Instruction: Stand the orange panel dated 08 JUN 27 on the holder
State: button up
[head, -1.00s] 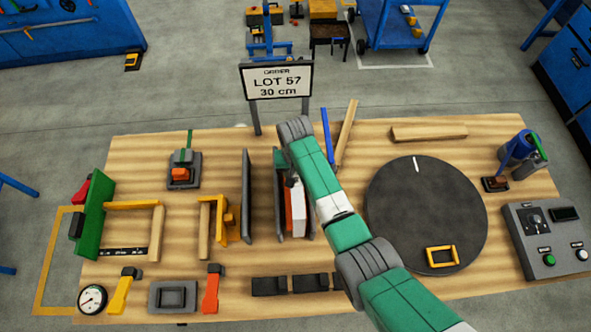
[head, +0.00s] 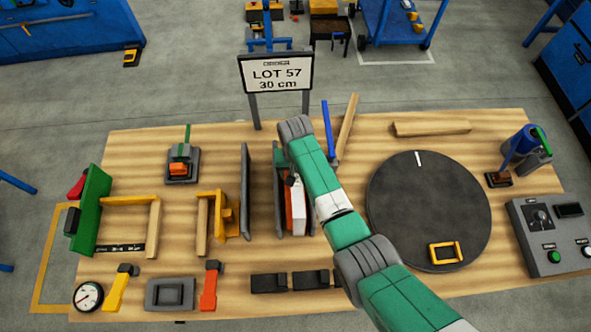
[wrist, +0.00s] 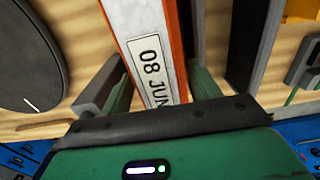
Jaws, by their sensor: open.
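The panel dated 08 JUN (wrist: 152,62) shows in the wrist view with a white label face and an orange edge; the rest of the date is hidden behind my gripper. My gripper (wrist: 158,88) is open, with one finger on each side of the panel; I cannot tell if they touch it. In the head view the orange and white panel (head: 298,210) stands upright beside a dark upright plate (head: 279,190), partly hidden by my arm. Another dark plate (head: 246,190) stands to the left. I cannot tell which part is the holder.
A sign reading LOT 57, 30 cm (head: 276,76) stands at the back edge. A dark turntable (head: 425,205) lies right of my arm. Wooden and yellow frames (head: 130,203) and a green plate (head: 91,210) are at left. A control box (head: 550,235) is at right.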

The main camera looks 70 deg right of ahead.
notch_tip(320, 180, up, 8)
jog(key=shift+f, duration=0.1)
dwell(0.9)
jog(key=w+a+r+n+t+h+p, duration=0.1)
jog(key=w+a+r+n+t+h, duration=0.15)
jog(key=w+r, duration=0.55)
jog(key=w+a+r+n+t+h+p, duration=0.1)
jog(key=w+a+r+t, duration=0.2)
jog(key=w+r, duration=0.5)
jog(key=w+a+r+n+t+h, duration=0.1)
jog(key=w+a+r+n+t, duration=0.2)
jog(key=a+r, duration=0.45)
jog(key=w+a+r+t, duration=0.3)
jog(key=w+a+r, duration=0.1)
jog(key=r, duration=0.7)
jog(key=s+a+r+n+t+p, duration=0.25)
jog(key=a+r+t, duration=0.45)
jog(key=a+r, duration=0.85)
jog(key=s+a+r+n+t+y, duration=0.2)
jog(key=s+a+r+t, duration=0.1)
jog(key=s+r, duration=0.3)
jog(key=s+a+r+n+t+y, duration=0.2)
jog(key=s+a+r, duration=0.4)
jog(key=r, duration=0.5)
jog(key=shift+a+t+y, duration=0.25)
jog(key=shift+t+y, duration=0.2)
jog(key=shift+t, duration=0.3)
